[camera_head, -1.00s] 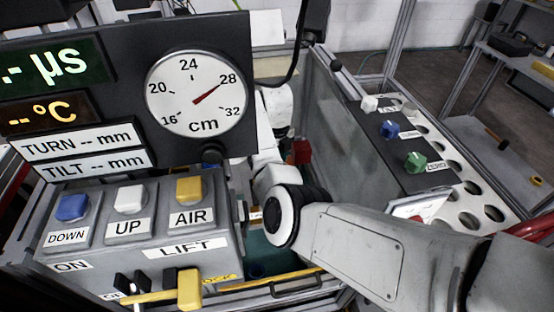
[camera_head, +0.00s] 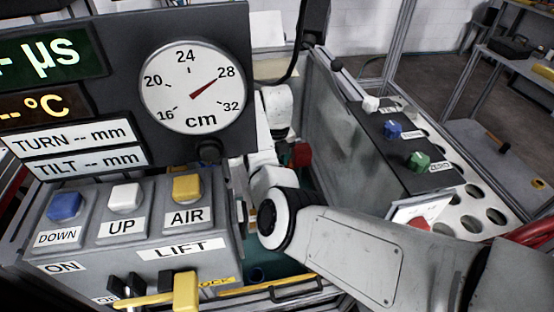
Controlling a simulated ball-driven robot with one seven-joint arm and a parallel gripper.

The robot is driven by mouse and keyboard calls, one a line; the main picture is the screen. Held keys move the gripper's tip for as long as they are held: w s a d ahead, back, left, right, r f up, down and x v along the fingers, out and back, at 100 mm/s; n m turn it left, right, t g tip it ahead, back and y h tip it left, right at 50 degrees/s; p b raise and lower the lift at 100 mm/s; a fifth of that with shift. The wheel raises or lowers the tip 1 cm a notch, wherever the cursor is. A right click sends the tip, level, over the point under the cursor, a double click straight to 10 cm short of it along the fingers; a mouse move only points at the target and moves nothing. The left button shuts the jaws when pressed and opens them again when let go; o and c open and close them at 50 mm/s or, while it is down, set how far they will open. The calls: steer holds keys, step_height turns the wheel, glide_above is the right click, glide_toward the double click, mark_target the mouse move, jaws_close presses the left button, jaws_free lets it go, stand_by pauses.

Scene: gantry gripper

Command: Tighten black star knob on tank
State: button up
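A tank with a tall grey wall (camera_head: 345,125) stands at the centre. A small black knob (camera_head: 337,64) sits at the top of its far corner; I cannot make out whether it is star-shaped. Another dark round knob (camera_head: 208,150) is below the dial, on the panel side. My white and grey arm reaches from the lower right across the tank opening. Its far links go down behind the control box. My gripper does not show, so its fingers and any contact with a knob are hidden.
A control box (camera_head: 75,245) with DOWN, UP and AIR buttons fills the lower left. The dial (camera_head: 193,92) points near 28. To the right, a rack (camera_head: 466,196) holds white, blue and green knobs. A yellow-handled lever (camera_head: 186,290) sticks out in front. A red part (camera_head: 300,154) shows inside the tank.

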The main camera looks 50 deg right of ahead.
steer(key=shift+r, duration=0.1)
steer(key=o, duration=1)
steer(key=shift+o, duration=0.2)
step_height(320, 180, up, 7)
steer(key=p, duration=0.5)
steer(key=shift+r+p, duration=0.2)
steer(key=shift+p, duration=0.2)
